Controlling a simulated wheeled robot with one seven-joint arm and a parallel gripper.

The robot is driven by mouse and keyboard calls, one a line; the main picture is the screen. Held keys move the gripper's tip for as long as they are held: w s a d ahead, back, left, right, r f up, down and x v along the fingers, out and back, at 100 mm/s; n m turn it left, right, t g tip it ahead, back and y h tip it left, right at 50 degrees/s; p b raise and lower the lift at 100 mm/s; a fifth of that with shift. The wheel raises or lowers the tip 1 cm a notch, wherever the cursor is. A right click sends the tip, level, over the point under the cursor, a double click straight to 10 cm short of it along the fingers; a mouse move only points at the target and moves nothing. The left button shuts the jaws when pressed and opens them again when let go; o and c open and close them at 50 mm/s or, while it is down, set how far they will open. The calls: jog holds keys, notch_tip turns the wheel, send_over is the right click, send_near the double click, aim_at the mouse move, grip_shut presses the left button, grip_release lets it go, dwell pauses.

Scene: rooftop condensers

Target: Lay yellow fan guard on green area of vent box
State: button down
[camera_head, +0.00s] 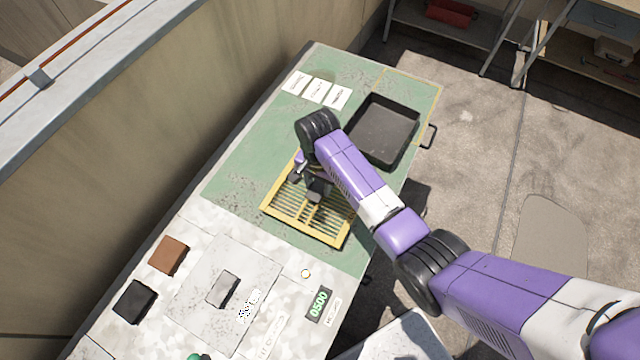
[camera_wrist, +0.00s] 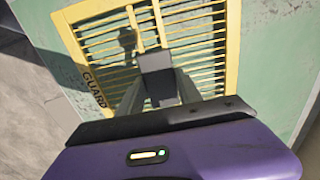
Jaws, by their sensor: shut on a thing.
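The yellow slatted fan guard (camera_head: 283,215) lies over the green area (camera_head: 240,175) of the vent box top, close to the border with the pale speckled part. In the wrist view the guard (camera_wrist: 88,45) shows its slats and the word GUARD on its left side, with green surface (camera_wrist: 275,50) beyond it. My gripper (camera_head: 315,190) is above the guard's middle, shut on it. In the wrist view my gripper (camera_wrist: 158,75) covers part of the guard's central bar. I cannot tell whether the guard touches the surface or is slightly above it.
A black tray (camera_head: 382,130) stands on the green area's right side. White labelled cards (camera_head: 318,90) lie at its far end. Brown (camera_head: 169,255) and black (camera_head: 135,302) blocks, a grey block (camera_head: 222,289) and a small ring (camera_head: 306,273) lie on the pale part. A wall runs along the left.

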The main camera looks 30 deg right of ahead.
aim_at(318, 188)
notch_tip(318, 188, down, 2)
jog(key=shift+f+b, duration=0.1)
jog(key=shift+b, duration=0.45)
jog(key=shift+r, duration=0.2)
jog(key=shift+f, duration=0.1)
jog(key=c, duration=0.8)
grip_release()
jog(key=shift+f, duration=0.1)
notch_tip(318, 188, up, 12)
jog(key=shift+r+b, duration=0.15)
jog(key=shift+b, duration=0.25)
